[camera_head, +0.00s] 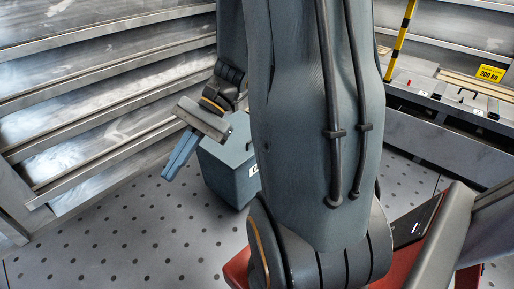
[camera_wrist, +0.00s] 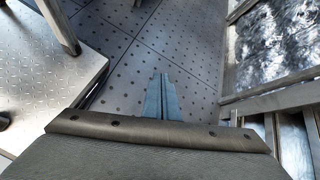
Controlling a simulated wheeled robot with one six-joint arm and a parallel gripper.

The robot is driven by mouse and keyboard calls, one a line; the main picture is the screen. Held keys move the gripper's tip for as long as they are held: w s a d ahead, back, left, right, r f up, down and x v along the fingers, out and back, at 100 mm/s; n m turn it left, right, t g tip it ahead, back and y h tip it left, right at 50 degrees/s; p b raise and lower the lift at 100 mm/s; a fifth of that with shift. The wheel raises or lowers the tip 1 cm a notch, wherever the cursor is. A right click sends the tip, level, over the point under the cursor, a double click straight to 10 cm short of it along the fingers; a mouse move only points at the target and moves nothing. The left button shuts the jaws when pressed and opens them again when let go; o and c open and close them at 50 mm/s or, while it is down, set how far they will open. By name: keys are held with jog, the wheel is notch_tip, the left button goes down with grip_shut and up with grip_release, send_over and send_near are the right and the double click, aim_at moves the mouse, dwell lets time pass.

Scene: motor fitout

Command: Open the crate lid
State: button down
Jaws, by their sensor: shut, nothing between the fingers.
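A blue-grey crate (camera_head: 228,172) with a small white label stands on the perforated floor, behind my gripper and arm in the head view. Its top is partly hidden by my wrist and arm, so I cannot tell the lid's state for sure. My gripper (camera_head: 167,176) is shut and empty, to the left of the crate, with its blue-grey fingers pointing down and left. In the wrist view the shut fingers (camera_wrist: 161,78) point at bare floor. I cannot make out the crate in that view.
Grey metal shelving (camera_head: 100,75) lines the left wall. A yellow-black pole (camera_head: 399,40) and a yellow "200 kg" sign (camera_head: 491,73) are at the right. The perforated floor (camera_head: 120,235) left of the crate is free. A tread-plate surface (camera_wrist: 45,65) shows in the wrist view.

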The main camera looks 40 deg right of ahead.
jog(key=w+d+f+m+t+b, duration=0.4)
jog(key=w+d+f+m+t, duration=0.15)
jog(key=d, duration=0.45)
jog(key=w+d+f+m+t+b, duration=0.4)
jog(key=d+f+m+t, duration=0.3)
jog(key=d, duration=0.4)
jog(key=s+d+f+m+t+h+b, duration=0.35)
jog(key=d+f+m+h, duration=0.2)
jog(key=d, duration=0.45)
jog(key=s+d+f+m+t+h+b, duration=0.2)
jog(key=d+f+m+t+h, duration=0.3)
jog(key=d, duration=0.5)
jog(key=shift+g+y, duration=0.6)
jog(key=shift+y, duration=0.05)
jog(key=shift+w+r+b, duration=0.15)
jog(key=shift+w+b, duration=2.3)
jog(key=shift+w, duration=2.2)
jog(key=shift+w, duration=0.1)
jog(key=shift+w+r+p, duration=0.15)
jog(key=shift+r+p, duration=0.4)
jog(key=shift+p, duration=0.15)
